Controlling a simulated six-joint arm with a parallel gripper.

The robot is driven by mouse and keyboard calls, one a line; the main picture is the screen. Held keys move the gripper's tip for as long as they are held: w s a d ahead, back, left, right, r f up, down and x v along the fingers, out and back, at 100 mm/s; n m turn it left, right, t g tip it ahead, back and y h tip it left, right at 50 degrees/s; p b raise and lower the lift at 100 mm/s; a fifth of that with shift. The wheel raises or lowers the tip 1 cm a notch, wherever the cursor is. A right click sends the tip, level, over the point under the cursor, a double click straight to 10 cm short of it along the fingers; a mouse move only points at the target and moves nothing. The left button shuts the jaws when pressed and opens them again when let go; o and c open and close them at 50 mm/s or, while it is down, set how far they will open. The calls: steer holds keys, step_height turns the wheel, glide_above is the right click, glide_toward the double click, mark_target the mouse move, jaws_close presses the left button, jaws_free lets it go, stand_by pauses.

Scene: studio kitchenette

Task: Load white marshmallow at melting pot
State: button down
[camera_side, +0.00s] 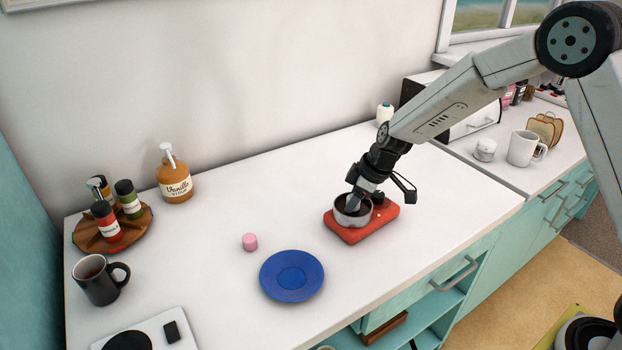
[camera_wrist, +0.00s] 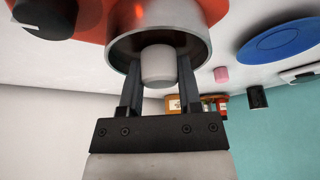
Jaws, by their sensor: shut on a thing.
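The melting pot is a grey metal bowl (camera_side: 352,212) set on a red base (camera_side: 372,222) with a dark knob, on the white counter. My gripper (camera_side: 354,197) points down at the bowl's opening in the side view. In the wrist view my gripper (camera_wrist: 160,80) is shut on the white marshmallow (camera_wrist: 159,66), which sits between its two fingers. There the marshmallow overlaps the bowl's opening (camera_wrist: 200,40). In the side view the marshmallow is hidden by the gripper and bowl; its exact height against the rim cannot be told.
A pink marshmallow (camera_side: 250,242) and a blue plate (camera_side: 292,276) lie left of the pot. A dark mug (camera_side: 98,280), a wooden tray of bottles (camera_side: 88,237) and a vanilla syrup bottle (camera_side: 174,180) stand further left.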

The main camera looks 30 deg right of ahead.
steer(key=shift+r, duration=3.5)
steer(key=shift+s+f, duration=0.1)
steer(key=shift+s+d+f+m, duration=0.35)
steer(key=shift+s+m, duration=0.05)
steer(key=shift+m, duration=0.1)
steer(key=shift+s+d+f+m+t+h, duration=0.2)
steer(key=shift+s+d+f+m+h, duration=0.45)
steer(key=shift+s+m, duration=0.85)
steer(key=shift+s+d+f+m+t+h, duration=0.3)
steer(key=shift+s+d+f+m, duration=0.65)
steer(key=shift+s, duration=0.95)
steer(key=shift+s+d+f+m+t+h, duration=0.1)
steer(key=shift+s+d+f+m+h, duration=0.45)
steer(key=shift+s+f+m, duration=0.9)
steer(key=shift+s+r, duration=0.25)
steer(key=shift+r, duration=0.15)
steer(key=shift+a, duration=0.1)
